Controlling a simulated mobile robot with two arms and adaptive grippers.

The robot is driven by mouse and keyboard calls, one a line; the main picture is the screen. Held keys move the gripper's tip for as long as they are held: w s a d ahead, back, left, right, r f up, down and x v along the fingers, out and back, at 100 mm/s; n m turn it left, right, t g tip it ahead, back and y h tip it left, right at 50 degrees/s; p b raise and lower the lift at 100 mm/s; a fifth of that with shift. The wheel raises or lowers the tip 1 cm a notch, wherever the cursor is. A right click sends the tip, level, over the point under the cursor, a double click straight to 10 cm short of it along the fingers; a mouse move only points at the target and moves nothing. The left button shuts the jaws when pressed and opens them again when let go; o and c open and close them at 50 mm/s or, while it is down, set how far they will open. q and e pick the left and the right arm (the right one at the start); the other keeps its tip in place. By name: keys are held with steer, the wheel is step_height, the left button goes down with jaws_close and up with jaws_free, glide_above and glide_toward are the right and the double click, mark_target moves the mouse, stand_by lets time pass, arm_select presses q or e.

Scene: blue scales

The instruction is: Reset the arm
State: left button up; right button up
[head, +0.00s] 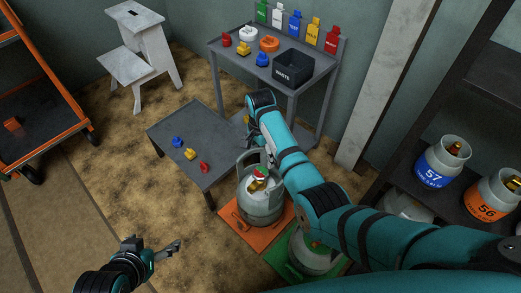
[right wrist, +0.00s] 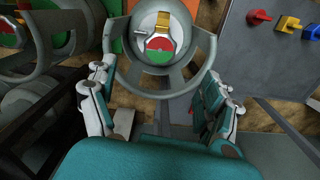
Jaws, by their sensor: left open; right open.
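My right arm reaches in from the right in the head view. Its open gripper (right wrist: 160,95) is over the near side of a grey gas cylinder (head: 262,208), which also shows in the right wrist view (right wrist: 196,72). The cylinder's collar lies between and just beyond the spread fingers; I cannot tell whether they touch it. A red and green gauge (right wrist: 160,47) and a brass valve sit inside the collar. The cylinder stands upright on an orange mat (head: 232,222). My left gripper (head: 160,250) is open and empty above the floor at the lower left.
A low grey table (head: 190,125) holds blue, yellow and red valve pieces. A desk behind holds a black waste bin (head: 293,68) and tags. Another cylinder (head: 308,255) stands on a green mat. Shelved cylinders (head: 440,165) are at right, an orange cart (head: 60,90) at left.

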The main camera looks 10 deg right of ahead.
steer(key=shift+r, duration=0.55)
